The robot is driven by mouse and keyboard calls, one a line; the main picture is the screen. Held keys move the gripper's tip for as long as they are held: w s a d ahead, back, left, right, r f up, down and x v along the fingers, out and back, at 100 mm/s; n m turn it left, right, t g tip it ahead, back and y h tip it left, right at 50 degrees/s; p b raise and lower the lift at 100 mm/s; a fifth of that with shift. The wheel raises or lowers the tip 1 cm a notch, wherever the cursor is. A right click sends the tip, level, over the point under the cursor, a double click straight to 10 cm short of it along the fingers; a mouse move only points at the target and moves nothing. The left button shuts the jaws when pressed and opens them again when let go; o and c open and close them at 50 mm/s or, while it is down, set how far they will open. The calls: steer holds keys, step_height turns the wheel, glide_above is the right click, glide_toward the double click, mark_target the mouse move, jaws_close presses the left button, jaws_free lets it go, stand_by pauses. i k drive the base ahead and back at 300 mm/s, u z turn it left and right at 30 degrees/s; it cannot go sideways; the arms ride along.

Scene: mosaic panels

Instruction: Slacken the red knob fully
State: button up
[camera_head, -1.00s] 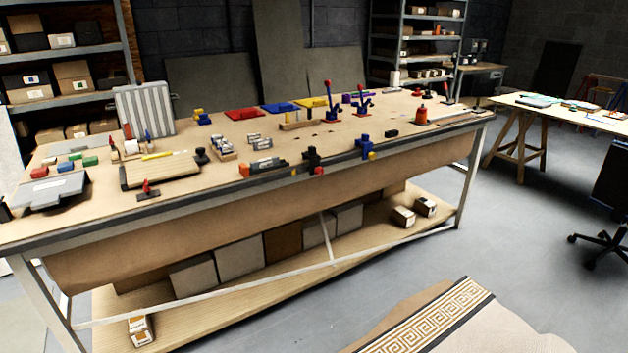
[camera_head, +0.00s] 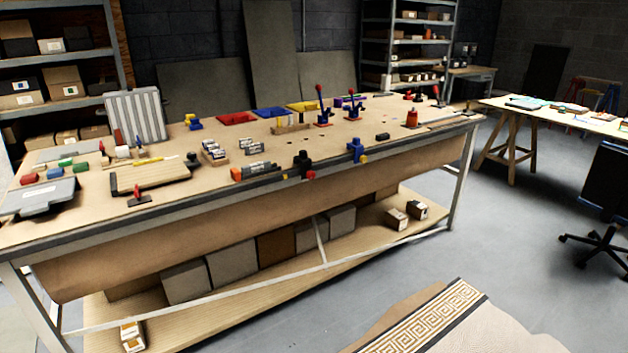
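A small red knob (camera_head: 311,175) sits at the front edge of the workbench, at the lower right of a black clamp (camera_head: 303,163). Beside it to the right, a blue clamp (camera_head: 355,150) with a yellow knob (camera_head: 364,158) is on the same edge. How far the red knob is turned is too small to tell. My gripper is not in view.
The long workbench (camera_head: 225,203) carries tools and parts. An orange and grey tool (camera_head: 257,171) lies left of the black clamp. Blue stands with red tops (camera_head: 322,112) stand further back. Grey floor (camera_head: 510,262) is open at right, with a patterned rug (camera_head: 425,320) in front.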

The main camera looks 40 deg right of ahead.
mark_target(311, 175)
steer(key=z, duration=0.05)
steer(key=i, duration=0.9)
steer(key=u, duration=0.05)
